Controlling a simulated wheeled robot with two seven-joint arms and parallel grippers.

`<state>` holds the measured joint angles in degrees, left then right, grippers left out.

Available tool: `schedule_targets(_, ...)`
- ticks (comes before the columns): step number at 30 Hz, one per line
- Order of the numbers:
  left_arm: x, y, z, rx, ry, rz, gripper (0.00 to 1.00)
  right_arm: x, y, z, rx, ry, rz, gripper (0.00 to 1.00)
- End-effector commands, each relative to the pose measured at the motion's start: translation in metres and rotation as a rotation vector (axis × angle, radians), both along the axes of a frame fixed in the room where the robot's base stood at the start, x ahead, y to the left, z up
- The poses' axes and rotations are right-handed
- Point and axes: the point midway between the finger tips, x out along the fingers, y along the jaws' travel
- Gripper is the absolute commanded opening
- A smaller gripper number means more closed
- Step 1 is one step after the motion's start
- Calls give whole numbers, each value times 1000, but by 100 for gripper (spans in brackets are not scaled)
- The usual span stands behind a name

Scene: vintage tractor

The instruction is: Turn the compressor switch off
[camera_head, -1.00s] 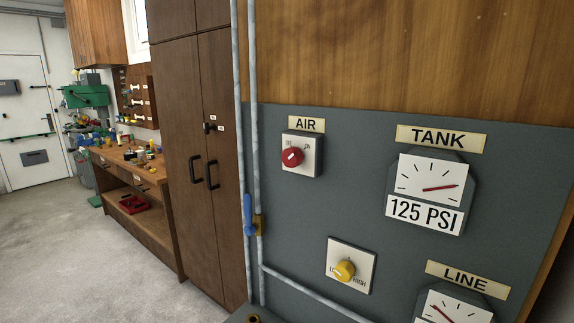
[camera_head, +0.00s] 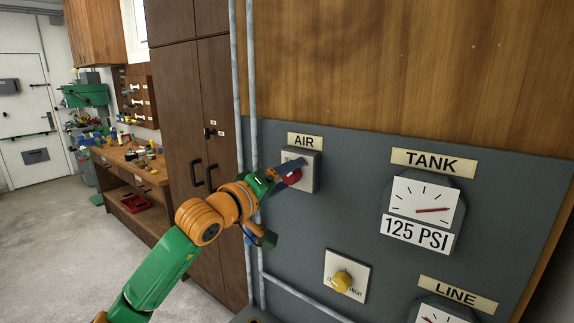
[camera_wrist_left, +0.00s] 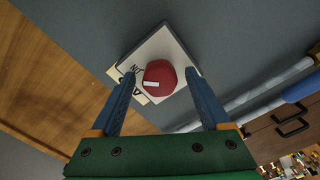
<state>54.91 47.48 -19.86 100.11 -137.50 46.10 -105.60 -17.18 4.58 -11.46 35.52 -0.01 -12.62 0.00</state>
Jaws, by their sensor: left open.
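The red air switch knob (camera_head: 294,178) sits on a white square box (camera_head: 313,167) under the AIR label (camera_head: 304,141) on the grey panel. My left gripper (camera_head: 288,170) is at the switch, and a blue finger covers part of the knob and box face. In the left wrist view the red knob (camera_wrist_left: 160,77) shows between the two blue fingertips of the open left gripper (camera_wrist_left: 160,73), with a gap on each side. A white mark shows on the knob. The off/on lettering is mostly hidden. My right gripper is not in view.
A yellow knob (camera_head: 341,282) is below the switch. The TANK gauge (camera_head: 424,208) and the LINE gauge (camera_head: 440,312) are to the right. Vertical pipes (camera_head: 249,100) and a tall brown cabinet (camera_head: 190,120) stand to the left. A workbench (camera_head: 125,160) is farther back.

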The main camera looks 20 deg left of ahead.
Motion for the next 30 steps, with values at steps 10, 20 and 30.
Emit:
schedule_targets(10, 2, 0, -2, -1, 1, 1, 48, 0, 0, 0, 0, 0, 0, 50)
schedule_targets(20, 2, 0, -2, -7, 3, 0, 0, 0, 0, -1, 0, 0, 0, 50)
schedule_targets(30, 1, 0, -5, -145, 26, 2, 0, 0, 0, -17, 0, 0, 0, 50)
